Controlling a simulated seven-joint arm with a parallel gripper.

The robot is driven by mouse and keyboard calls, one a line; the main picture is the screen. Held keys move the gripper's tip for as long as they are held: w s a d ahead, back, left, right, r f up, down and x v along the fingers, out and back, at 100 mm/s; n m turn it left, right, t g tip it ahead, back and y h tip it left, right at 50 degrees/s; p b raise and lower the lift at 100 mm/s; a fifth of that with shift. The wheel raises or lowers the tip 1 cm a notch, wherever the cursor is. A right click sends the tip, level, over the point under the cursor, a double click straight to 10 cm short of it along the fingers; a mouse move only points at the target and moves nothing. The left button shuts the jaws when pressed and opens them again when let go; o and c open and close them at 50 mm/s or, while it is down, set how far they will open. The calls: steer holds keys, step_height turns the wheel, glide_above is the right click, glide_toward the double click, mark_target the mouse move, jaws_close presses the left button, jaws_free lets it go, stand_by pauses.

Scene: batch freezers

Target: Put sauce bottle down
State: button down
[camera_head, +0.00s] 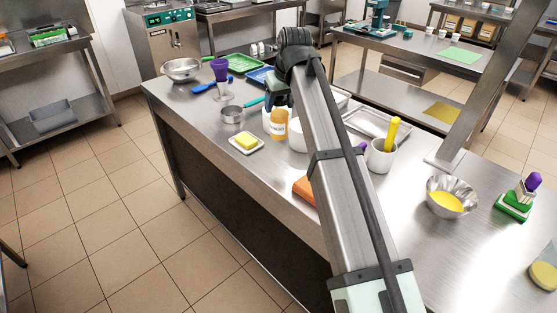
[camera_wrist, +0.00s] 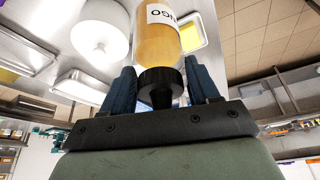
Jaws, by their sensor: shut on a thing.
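The sauce bottle (camera_head: 279,125) is amber with a white label and stands upright at the worktop, beside the arm. I cannot tell whether its base touches the steel surface. In the wrist view, the bottle (camera_wrist: 158,45) shows part of a label reading "NGO" and a black cap. My gripper (camera_wrist: 161,85) has its two dark blue fingers either side of the cap and is shut on the bottle. In the head view, my gripper (camera_head: 279,101) is partly hidden behind my arm, just above the bottle.
A steel tray (camera_head: 381,122) and a white utensil pot (camera_head: 381,157) stand further right.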

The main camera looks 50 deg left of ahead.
mark_target(279, 129)
steer(key=shift+w+a+r+n, duration=0.2)
steer(key=shift+a+r+n, duration=0.1)
steer(key=shift+a, duration=0.15)
steer(key=shift+d+f, duration=0.1)
steer(key=shift+f, duration=5.15)
steer(key=shift+c, duration=1.3)
jaws_free()
steer(key=v, duration=1.2)
steer(key=shift+w+d, duration=0.1)
